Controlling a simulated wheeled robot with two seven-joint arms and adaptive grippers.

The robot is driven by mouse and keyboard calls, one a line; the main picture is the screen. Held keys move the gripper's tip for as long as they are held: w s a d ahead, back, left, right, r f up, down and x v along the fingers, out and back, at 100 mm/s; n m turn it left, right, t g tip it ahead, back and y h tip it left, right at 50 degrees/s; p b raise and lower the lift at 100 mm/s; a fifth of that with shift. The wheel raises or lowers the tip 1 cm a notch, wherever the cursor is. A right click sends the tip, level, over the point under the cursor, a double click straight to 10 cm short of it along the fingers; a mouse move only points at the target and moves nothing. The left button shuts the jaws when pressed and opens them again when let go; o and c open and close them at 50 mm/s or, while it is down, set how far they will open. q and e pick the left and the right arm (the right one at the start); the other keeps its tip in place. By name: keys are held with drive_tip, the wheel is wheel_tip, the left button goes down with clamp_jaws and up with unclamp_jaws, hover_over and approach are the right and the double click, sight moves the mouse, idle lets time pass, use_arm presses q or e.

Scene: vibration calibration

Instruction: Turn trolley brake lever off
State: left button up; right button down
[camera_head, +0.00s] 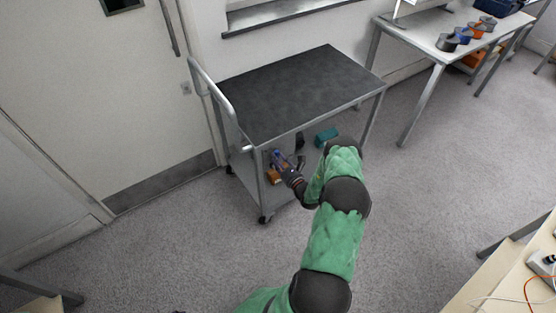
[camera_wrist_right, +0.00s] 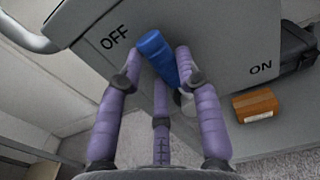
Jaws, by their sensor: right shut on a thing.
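The grey trolley (camera_head: 300,88) stands against the wall with a dark top and a curved push handle (camera_head: 222,95). Its side panel (camera_wrist_right: 225,60) is printed OFF at left and ON at right. The blue brake lever (camera_wrist_right: 152,44) leans up and left, its upper end beside the OFF print; it shows small in the head view (camera_head: 279,155). My right gripper (camera_head: 286,168) reaches in at the trolley's near side. In the wrist view its purple fingers (camera_wrist_right: 156,58) are shut on the lever, one on each side. The lever's lower end is partly hidden by the fingers. My left gripper is out of view.
An orange-brown box (camera_wrist_right: 256,104) and a black case (camera_wrist_right: 297,58) sit on the trolley's lower shelf, with a teal box (camera_head: 326,136) too. A white table (camera_head: 440,40) stands at upper right. The floor around the trolley is clear.

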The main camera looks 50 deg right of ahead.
idle(0.4)
drive_tip(key=c, duration=0.8)
unclamp_jaws()
drive_tip(key=shift+c, duration=0.2)
drive_tip(key=v, duration=1.2)
